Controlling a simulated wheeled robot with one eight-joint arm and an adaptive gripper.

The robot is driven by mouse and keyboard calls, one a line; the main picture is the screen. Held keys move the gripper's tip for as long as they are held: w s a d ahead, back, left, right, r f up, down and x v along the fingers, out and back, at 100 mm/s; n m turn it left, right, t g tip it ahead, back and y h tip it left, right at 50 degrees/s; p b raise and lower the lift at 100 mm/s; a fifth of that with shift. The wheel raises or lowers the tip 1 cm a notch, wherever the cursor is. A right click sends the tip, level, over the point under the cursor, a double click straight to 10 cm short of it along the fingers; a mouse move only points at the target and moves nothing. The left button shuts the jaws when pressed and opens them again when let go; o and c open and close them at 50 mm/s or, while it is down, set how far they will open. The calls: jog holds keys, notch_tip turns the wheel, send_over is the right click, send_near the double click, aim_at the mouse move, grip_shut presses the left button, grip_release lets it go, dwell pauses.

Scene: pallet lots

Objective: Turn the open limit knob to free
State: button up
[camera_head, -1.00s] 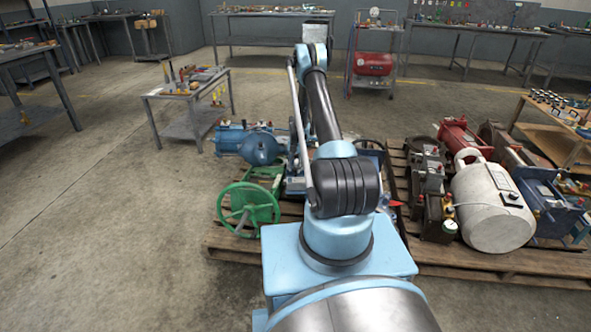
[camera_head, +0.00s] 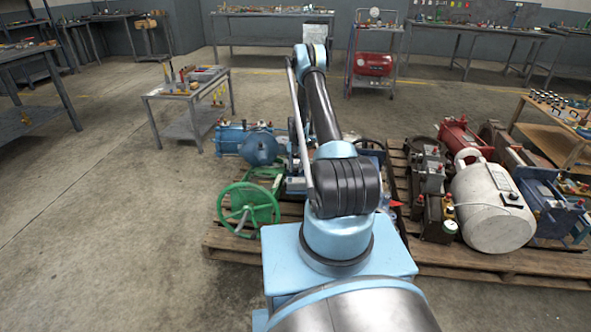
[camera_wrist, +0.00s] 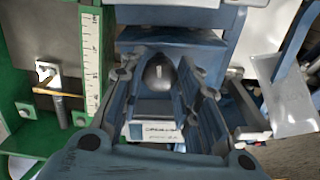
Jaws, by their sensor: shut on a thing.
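A dark rounded knob (camera_wrist: 159,74) with a short pale pointer mark shows in the middle of the wrist view, on a blue-grey unit. The mark points roughly up and down in the picture. A white label plate (camera_wrist: 153,132) with dark lettering sits below it, too small to read. My gripper (camera_wrist: 158,70) has its two fingers on either side of the knob and is shut on it. In the head view my arm hides the knob and gripper.
A green frame with a white scale strip (camera_wrist: 91,62) stands close to the left of my gripper. A pale metal plate (camera_wrist: 292,98) is to the right. The head view shows a green handwheel (camera_head: 248,208) and pallets with machine parts.

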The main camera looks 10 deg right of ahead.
jog(key=o, duration=1.1)
jog(key=r, duration=0.4)
jog(key=w+r, duration=0.1)
jog(key=r, duration=0.2)
jog(key=w+r, duration=0.1)
jog(key=r, duration=0.3)
jog(key=shift+d+r, duration=0.1)
jog(key=shift+r, duration=0.25)
